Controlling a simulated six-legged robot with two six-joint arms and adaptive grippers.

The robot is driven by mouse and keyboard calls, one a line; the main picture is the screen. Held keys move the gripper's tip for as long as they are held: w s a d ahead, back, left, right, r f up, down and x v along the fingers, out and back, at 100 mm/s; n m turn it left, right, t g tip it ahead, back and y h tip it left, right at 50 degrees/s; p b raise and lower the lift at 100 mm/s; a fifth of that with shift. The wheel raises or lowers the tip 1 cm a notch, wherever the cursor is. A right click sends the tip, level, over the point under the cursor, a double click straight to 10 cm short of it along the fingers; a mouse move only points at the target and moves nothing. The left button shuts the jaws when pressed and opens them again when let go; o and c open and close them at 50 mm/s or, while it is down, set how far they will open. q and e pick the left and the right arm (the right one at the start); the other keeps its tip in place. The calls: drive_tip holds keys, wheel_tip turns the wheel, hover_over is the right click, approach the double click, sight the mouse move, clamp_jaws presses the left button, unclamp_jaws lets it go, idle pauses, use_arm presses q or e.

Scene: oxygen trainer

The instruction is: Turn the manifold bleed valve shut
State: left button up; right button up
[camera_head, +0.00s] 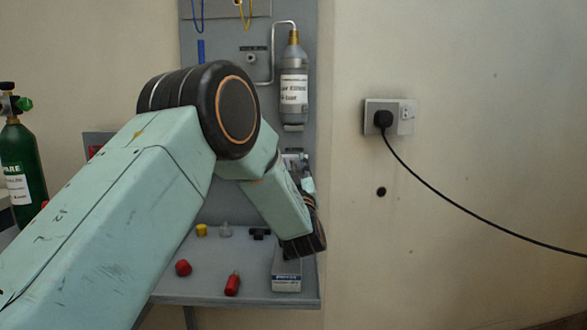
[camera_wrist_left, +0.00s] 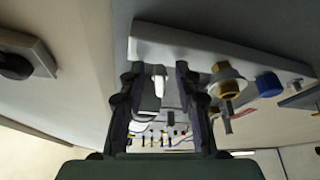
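My left gripper (camera_head: 314,218) is in front of the grey panel (camera_head: 225,90), partly hidden by its own wrist. In the left wrist view its two dark fingers (camera_wrist_left: 157,78) are apart. A small white lever-like part (camera_wrist_left: 159,80) shows between them, with no clear contact. It sits by a pale grey manifold-like bar (camera_wrist_left: 190,50). A brass fitting (camera_wrist_left: 228,82) and a blue knob (camera_wrist_left: 268,84) are to the right of the fingers. I cannot tell for certain which part is the bleed valve. In the head view my arm hides most of that area. My right gripper is not in view.
A labelled grey cylinder (camera_head: 293,90) hangs above the gripper. The shelf (camera_head: 205,290) below holds red caps (camera_head: 183,268), a yellow cap (camera_head: 201,230) and a small box (camera_head: 287,277). A wall socket (camera_head: 403,113) with a black cable is at right. A green bottle (camera_head: 20,160) stands at left.

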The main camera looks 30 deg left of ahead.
use_arm(q)
drive_tip(key=shift+c, duration=0.2)
drive_tip(key=shift+s+r, duration=0.1)
drive_tip(key=shift+c, duration=0.7)
clamp_jaws()
drive_tip(key=m+t+p, duration=0.1)
drive_tip(key=m+p, duration=0.1)
drive_tip(key=shift+r+m+h+p, duration=0.1)
drive_tip(key=shift+m+h+p, duration=0.2)
drive_tip(key=shift+h+p, duration=0.1)
drive_tip(key=shift+m+t+h+p, duration=0.4)
drive_tip(key=shift+m+h+p, duration=0.3)
drive_tip(key=shift+m, duration=0.5)
